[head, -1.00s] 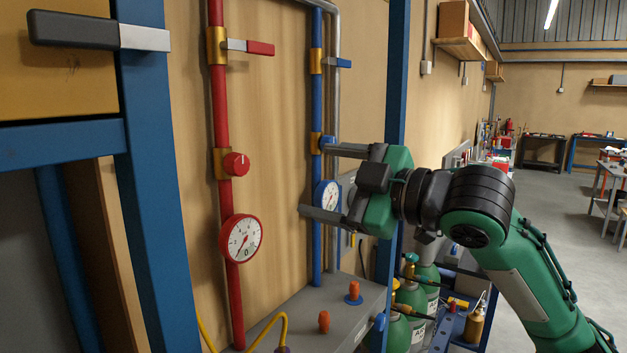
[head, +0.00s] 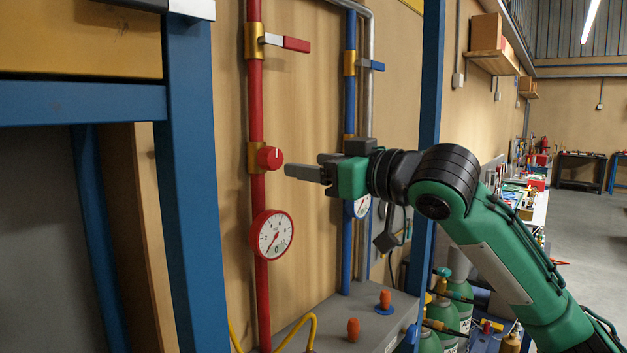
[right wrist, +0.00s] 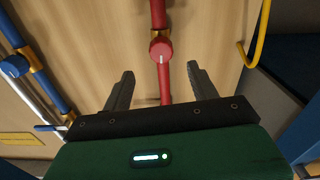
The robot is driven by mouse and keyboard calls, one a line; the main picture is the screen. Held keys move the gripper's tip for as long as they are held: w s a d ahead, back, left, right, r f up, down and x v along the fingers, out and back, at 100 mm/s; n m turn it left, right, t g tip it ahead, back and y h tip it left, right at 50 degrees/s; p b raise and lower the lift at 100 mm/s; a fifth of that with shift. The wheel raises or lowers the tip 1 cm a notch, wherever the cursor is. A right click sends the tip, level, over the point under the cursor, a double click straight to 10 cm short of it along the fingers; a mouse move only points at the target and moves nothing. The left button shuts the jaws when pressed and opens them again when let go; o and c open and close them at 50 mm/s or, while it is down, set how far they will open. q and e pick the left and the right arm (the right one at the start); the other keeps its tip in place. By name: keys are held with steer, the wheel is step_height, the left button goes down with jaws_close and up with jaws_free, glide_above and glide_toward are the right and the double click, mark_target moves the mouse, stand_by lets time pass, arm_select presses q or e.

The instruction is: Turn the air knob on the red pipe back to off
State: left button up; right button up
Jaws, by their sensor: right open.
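The red air knob (head: 269,157) sits in a brass fitting on the upright red pipe (head: 256,110), and a white line marks its face. A round gauge (head: 272,237) with a red rim is below it on the same pipe. My right gripper (head: 292,171) is just right of the knob, pointing left at it, open and empty. In the right wrist view the knob (right wrist: 161,49) lies ahead of and between the two spread fingertips (right wrist: 162,75), not touching them. The knob's exact setting is too small to read. My left gripper is not in view.
A blue pipe (head: 350,100) with its own fittings runs right of the red one, partly behind my right gripper. A red-handled lever (head: 288,43) sticks out above the knob. A blue post (head: 190,200) stands at left. A grey ledge (head: 370,320) lies below.

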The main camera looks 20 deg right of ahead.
mark_target(276, 159)
steer(key=shift+m, duration=0.5)
steer(key=p+x, duration=0.2)
steer(key=x, duration=0.7)
steer(key=shift+w+a+r, duration=0.1)
steer(key=shift+w+a, duration=0.15)
steer(key=shift+a, duration=0.05)
steer(key=c, duration=1.2)
steer(key=shift+n+p, duration=0.3)
steer(key=shift+p, duration=0.1)
